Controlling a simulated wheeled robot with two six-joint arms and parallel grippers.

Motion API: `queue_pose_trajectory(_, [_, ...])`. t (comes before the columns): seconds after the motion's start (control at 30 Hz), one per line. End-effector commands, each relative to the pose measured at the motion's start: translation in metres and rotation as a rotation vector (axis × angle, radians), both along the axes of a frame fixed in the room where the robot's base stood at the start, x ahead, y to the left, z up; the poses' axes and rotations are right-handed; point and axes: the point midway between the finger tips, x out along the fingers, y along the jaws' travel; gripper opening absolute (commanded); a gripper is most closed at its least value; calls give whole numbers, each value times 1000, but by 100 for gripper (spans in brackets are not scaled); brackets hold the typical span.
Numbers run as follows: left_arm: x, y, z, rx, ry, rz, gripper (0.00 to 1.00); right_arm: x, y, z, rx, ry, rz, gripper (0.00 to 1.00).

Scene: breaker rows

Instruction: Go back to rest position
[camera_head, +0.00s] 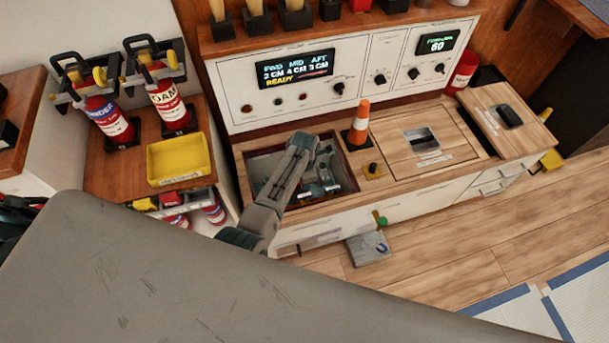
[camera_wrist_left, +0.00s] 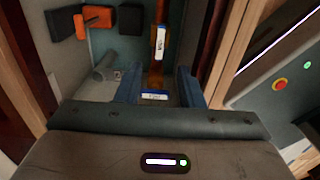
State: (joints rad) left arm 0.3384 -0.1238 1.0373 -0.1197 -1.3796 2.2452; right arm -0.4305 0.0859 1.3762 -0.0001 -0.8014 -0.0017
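My left gripper (camera_head: 318,188) reaches down into an open compartment (camera_head: 251,176) in the wooden counter. In the left wrist view its two blue fingers (camera_wrist_left: 158,82) stand apart. A narrow brown strip with white-and-blue labels (camera_wrist_left: 159,45) lies between or below them, with space on both sides; I cannot tell whether it touches a finger. Dark blocks (camera_wrist_left: 127,20) and an orange piece (camera_wrist_left: 96,19) lie at the compartment's far side, with a grey cylinder (camera_wrist_left: 106,66) nearer the left finger. My right gripper is in neither view.
An orange-and-white cone (camera_head: 359,124) stands right beside the compartment, near a black knob (camera_head: 372,168). A control panel (camera_head: 222,88) rises behind. A yellow tray (camera_head: 180,160) and red extinguishers (camera_head: 168,102) are at left. Wooden floor (camera_head: 440,258) is open at right.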

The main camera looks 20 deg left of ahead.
Motion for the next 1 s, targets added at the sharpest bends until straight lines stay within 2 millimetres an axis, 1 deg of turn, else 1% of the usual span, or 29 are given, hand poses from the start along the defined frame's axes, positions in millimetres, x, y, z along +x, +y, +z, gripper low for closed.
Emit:
queue_pose_trajectory(0.03, [0, 0, 6, 0, 0, 0, 35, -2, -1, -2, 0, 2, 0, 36])
queue_pose_trajectory(0.1, [0, 0, 11, -1, -1, 0, 35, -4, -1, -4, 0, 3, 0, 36])
queue_pose_trajectory(0.2, [0, 0, 14, -1, 1, 0, 35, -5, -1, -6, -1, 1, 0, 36])
queue_pose_trajectory(0.77, [-1, 1, 14, 0, 0, -6, 35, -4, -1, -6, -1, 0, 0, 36])
queue_pose_trajectory(0.87, [-10, 8, 14, 4, -8, -63, 35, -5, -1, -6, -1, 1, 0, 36])
queue_pose_trajectory(0.97, [-30, 23, 16, 12, -29, -201, 35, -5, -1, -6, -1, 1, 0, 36])
queue_pose_trajectory(1.0, [-41, 31, 19, 20, -41, -279, 35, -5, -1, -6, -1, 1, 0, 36])
